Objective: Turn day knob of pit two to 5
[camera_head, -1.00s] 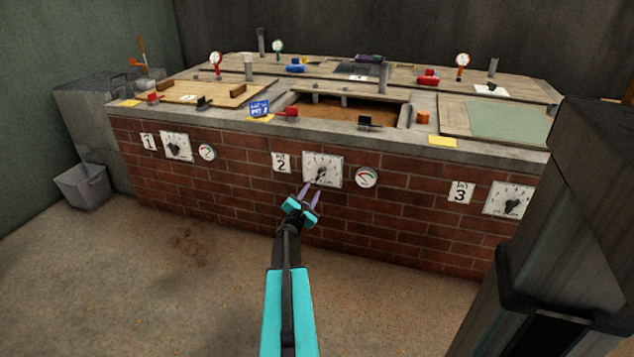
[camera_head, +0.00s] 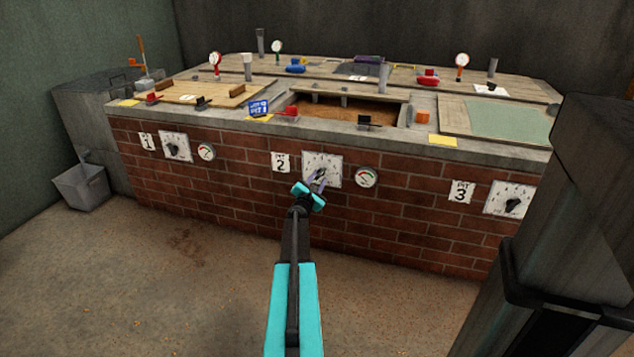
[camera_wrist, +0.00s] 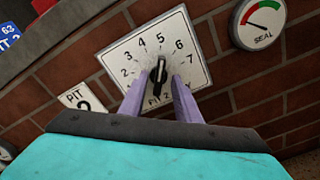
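The pit two dial plate (camera_head: 335,160) is a white square on the brick front, beside a "2" sign (camera_head: 281,162). In the wrist view the plate (camera_wrist: 190,60) shows numbers around a black knob (camera_wrist: 159,70). The knob's upper end, with a light mark, points up roughly toward 5; its lower part is hard to make out. My gripper (camera_wrist: 160,76) has its two purple fingers apart, one on each side of the knob, with gaps visible.
A round seal gauge (camera_head: 366,178) is just right of the plate, also in the wrist view (camera_wrist: 259,22). The pit one dial (camera_head: 175,147) is left, the pit three dial (camera_head: 509,199) right. A dark column stands at far right. The floor before the wall is clear.

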